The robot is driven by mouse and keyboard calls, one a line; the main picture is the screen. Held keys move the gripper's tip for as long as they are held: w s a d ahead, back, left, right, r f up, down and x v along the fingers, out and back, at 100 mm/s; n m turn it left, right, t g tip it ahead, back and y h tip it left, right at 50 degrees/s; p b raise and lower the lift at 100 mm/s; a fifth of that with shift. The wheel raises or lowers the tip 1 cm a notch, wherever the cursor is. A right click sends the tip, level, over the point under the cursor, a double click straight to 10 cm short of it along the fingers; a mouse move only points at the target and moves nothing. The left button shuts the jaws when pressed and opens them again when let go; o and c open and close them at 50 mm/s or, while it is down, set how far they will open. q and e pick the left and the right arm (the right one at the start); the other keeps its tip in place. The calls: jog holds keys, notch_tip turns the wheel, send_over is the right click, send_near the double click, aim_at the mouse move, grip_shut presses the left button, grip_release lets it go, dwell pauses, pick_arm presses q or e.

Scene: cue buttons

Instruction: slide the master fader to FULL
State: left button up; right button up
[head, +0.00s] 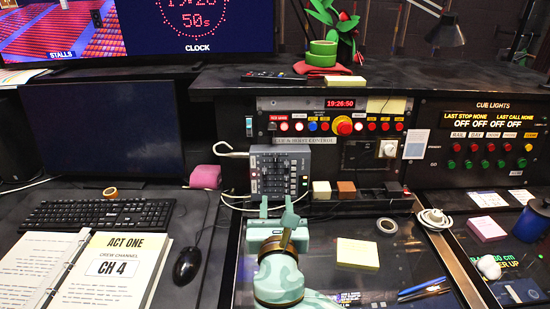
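A small grey mixer console (280,172) stands upright at the back of the desk, under the button panel. It has rows of dark knobs or sliders, too small to tell apart, so I cannot make out the master fader or its position. My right gripper (277,205) is pale green and in front of the console's lower edge, its fingers pointing toward it. The two fingers look apart with nothing between them. Whether they touch the console I cannot tell. My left gripper is not in view.
A button panel (340,126) is above the console, with a cue-light panel (487,140) to the right. A sticky-note pad (357,253), tape roll (387,225) and pens (424,290) lie right of my arm. A mouse (187,265), keyboard (97,215) and open binder (115,270) lie left.

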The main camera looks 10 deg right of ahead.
aim_at(275, 161)
jog(key=w+d+b, duration=0.1)
jog(key=w, duration=0.4)
jog(key=w+d+b, duration=0.1)
jog(key=w+b, duration=0.1)
jog(key=w, duration=0.3)
jog(key=w+d+b, duration=0.1)
jog(key=w, duration=0.4)
jog(key=shift+w+d, duration=0.1)
jog(key=shift+w, duration=0.2)
grip_shut()
